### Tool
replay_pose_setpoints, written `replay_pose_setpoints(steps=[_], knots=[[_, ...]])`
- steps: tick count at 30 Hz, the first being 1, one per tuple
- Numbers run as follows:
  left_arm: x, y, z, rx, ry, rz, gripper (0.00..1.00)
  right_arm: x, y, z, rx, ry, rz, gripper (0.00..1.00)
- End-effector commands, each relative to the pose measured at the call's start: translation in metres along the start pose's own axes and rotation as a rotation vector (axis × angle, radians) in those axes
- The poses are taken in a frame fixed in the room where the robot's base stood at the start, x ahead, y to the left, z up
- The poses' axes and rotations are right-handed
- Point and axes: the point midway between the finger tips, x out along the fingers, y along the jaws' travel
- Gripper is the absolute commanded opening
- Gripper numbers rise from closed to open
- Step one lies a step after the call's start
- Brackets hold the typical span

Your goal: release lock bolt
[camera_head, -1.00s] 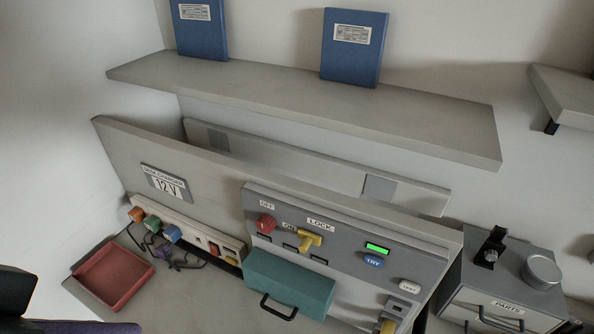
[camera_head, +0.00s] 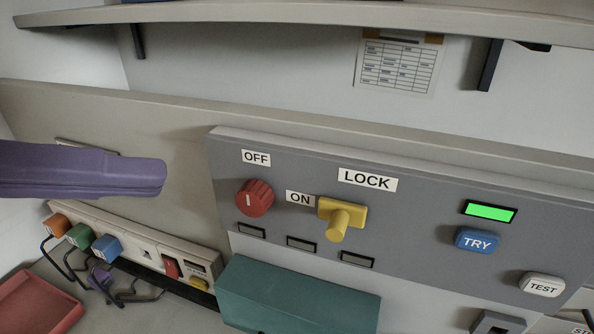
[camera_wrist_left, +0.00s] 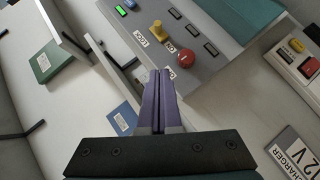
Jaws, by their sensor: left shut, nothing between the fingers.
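The yellow lock bolt (camera_head: 338,221) sits on the grey panel (camera_head: 420,222) under the LOCK label, just right of the ON label. Its knob sticks out toward me. It also shows in the wrist view (camera_wrist_left: 157,31). My left gripper (camera_head: 164,176) comes in from the left with purple fingers, apart from the panel and left of the red dial (camera_head: 254,198). In the wrist view its fingers (camera_wrist_left: 159,76) are shut together and empty, pointing toward the panel. My right gripper is not in view.
A green lamp (camera_head: 489,211), blue TRY button (camera_head: 477,241) and white TEST button (camera_head: 542,285) are on the panel's right. A teal box front (camera_head: 295,300) juts out below. A charger strip with plugs (camera_head: 107,247) and a red tray (camera_head: 40,304) lie lower left. A shelf (camera_head: 300,12) runs above.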

Motion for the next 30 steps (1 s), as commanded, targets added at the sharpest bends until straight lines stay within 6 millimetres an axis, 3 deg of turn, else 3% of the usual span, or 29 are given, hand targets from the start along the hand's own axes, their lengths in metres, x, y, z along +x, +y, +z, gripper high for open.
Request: replay_pose_setpoints(steps=[11, 17, 26, 30], knots=[[0.005, 0.001, -0.001, 0.000, 0.002, 0.000, 0.00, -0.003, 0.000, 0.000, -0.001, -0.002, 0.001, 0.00], [0.037, 0.003, -0.002, -0.003, 0.002, 0.004, 0.00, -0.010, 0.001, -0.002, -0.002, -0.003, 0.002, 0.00], [0.101, 0.003, -0.001, -0.001, -0.001, 0.002, 0.00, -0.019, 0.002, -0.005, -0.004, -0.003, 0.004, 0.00], [0.116, 0.002, 0.016, -0.002, -0.002, -0.001, 0.00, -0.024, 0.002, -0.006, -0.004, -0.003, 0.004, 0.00]])
